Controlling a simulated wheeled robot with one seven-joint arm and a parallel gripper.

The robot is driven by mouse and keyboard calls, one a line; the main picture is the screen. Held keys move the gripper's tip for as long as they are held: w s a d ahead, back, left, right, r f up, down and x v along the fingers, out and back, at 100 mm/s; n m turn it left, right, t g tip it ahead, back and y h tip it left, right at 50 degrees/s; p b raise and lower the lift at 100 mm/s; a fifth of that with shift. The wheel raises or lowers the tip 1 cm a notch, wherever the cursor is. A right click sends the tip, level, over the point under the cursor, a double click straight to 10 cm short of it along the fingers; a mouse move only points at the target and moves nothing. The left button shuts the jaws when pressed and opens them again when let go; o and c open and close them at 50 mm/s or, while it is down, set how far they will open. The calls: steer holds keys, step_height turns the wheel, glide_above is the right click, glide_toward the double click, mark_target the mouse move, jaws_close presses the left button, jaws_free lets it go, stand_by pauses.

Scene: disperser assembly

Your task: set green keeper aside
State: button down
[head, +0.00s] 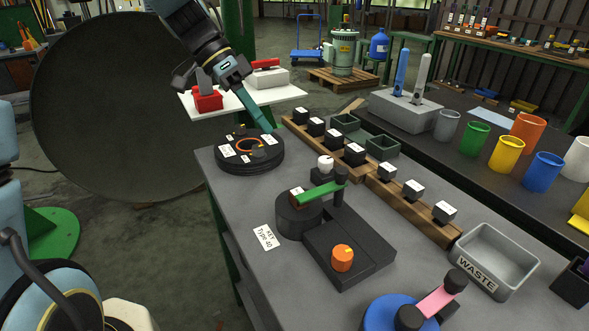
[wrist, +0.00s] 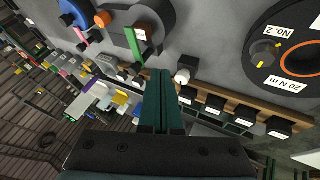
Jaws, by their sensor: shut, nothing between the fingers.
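The green keeper (head: 318,195) is a flat green bar. It lies across the top of the dark fixture (head: 345,245) in the middle of the grey table, running from the round block to the dark post. In the wrist view the green keeper (wrist: 137,42) shows above and left of the fingers. My gripper (head: 262,122) is shut and empty, with its teal fingers pointing down above the far left part of the table, apart from the keeper. In the wrist view the fingers of my gripper (wrist: 161,75) lie together.
A round black labelled disc (head: 240,165) sits below my gripper. Wooden rails with black labelled blocks (head: 355,154) run along the table's right side, near green trays (head: 382,147). A grey WASTE bin (head: 497,258) and a blue disc with a pink bar (head: 437,300) are nearer.

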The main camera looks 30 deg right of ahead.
mark_target(322, 195)
steer(key=p+x, duration=0.1)
steer(key=x, duration=0.2)
steer(key=s+p+x, duration=0.1)
steer(key=x, duration=0.3)
steer(key=s+r+p+x, duration=0.1)
steer(key=x, duration=0.3)
steer(key=shift+s+a, duration=0.1)
steer(key=shift+a, duration=0.15)
steer(key=shift+s+f+p, duration=0.1)
steer(key=shift+s+p, duration=0.2)
steer(key=shift+s, duration=0.45)
